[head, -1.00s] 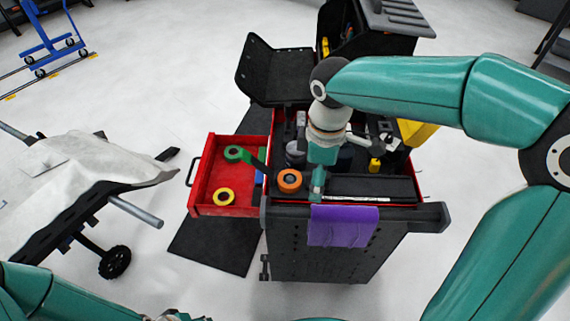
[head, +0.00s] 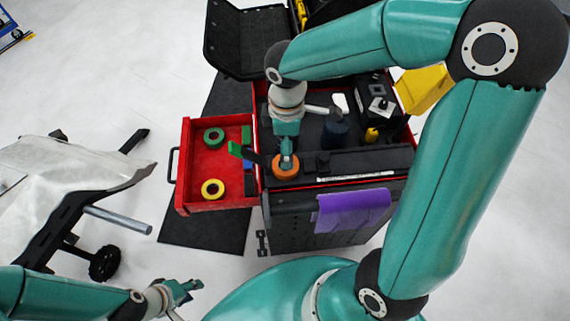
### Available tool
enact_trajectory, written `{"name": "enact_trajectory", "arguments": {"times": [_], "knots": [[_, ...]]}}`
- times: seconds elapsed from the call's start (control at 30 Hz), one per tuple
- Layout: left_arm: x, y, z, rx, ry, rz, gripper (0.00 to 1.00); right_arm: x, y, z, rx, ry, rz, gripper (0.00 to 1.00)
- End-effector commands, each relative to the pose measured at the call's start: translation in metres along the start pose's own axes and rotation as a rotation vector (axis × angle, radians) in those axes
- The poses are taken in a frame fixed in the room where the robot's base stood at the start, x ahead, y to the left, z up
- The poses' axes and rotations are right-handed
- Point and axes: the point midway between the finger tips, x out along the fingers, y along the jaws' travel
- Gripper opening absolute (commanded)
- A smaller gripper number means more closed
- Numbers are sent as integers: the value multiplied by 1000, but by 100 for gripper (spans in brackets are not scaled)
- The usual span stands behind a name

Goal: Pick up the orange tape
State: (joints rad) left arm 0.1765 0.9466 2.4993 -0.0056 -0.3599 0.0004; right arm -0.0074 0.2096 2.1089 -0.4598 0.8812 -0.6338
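The orange tape (head: 285,173) is a roll lying on the black top of the tool cart, at its left edge beside the red drawer. My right gripper (head: 287,156) comes down from above, with its fingertips at the far side of the roll, overlapping its hole in the head view. Whether it touches the tape, and whether its fingers are open or shut, cannot be made out. My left gripper (head: 190,289) is at the lower left, well away from the cart. It looks open and empty.
The red drawer (head: 187,198) is pulled out to the left and holds a green tape (head: 214,138) and a yellow tape (head: 212,189). A purple cloth (head: 352,208) hangs on the cart's near side. A dark container (head: 335,134) stands right of my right gripper.

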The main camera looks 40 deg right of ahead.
Motion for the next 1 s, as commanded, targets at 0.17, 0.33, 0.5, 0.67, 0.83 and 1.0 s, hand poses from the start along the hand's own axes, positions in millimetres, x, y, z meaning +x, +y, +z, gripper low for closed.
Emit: {"name": "enact_trajectory", "arguments": {"times": [0.17,0.33,0.5,0.67,0.83,1.0], "knots": [[1,0,0,0,1,0,37,23,0,1,3,-1,0,100],[0,0,0,0,1,0,37,31,-1,1,4,-1,0,100],[-3,1,0,0,1,0,37,53,-5,0,3,-3,-4,100],[-2,1,0,0,1,0,37,74,-5,-1,5,-2,-1,100],[-2,1,0,0,1,0,37,79,-5,-1,5,0,1,100],[-2,1,0,0,1,0,37,79,-4,-1,5,0,1,95]]}}
